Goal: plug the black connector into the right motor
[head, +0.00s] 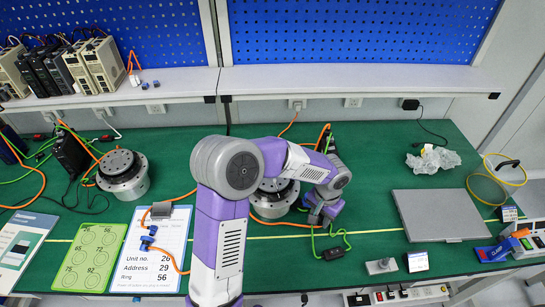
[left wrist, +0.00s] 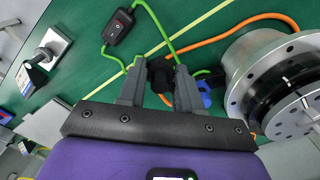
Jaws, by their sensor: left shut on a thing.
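The right motor (head: 272,209), a round silver body with a dark top, stands mid-table in the head view, partly hidden by my left arm. It fills the right side of the left wrist view (left wrist: 262,75). My left gripper (head: 319,217) is low beside the motor's right side. In the left wrist view, the gripper (left wrist: 160,68) is shut on the black connector (left wrist: 160,77), which is apart from the silver body. A green cable runs near it. A blue plug (left wrist: 204,92) sits between the fingers and the motor. My right gripper is in neither view.
A black switch box (head: 333,254) on the green cable lies in front of the gripper. The left motor (head: 123,178) stands far left. A closed grey laptop-like slab (head: 440,215) lies right. Orange cable (left wrist: 235,32) loops near the motor. A clipboard (head: 150,262) lies front left.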

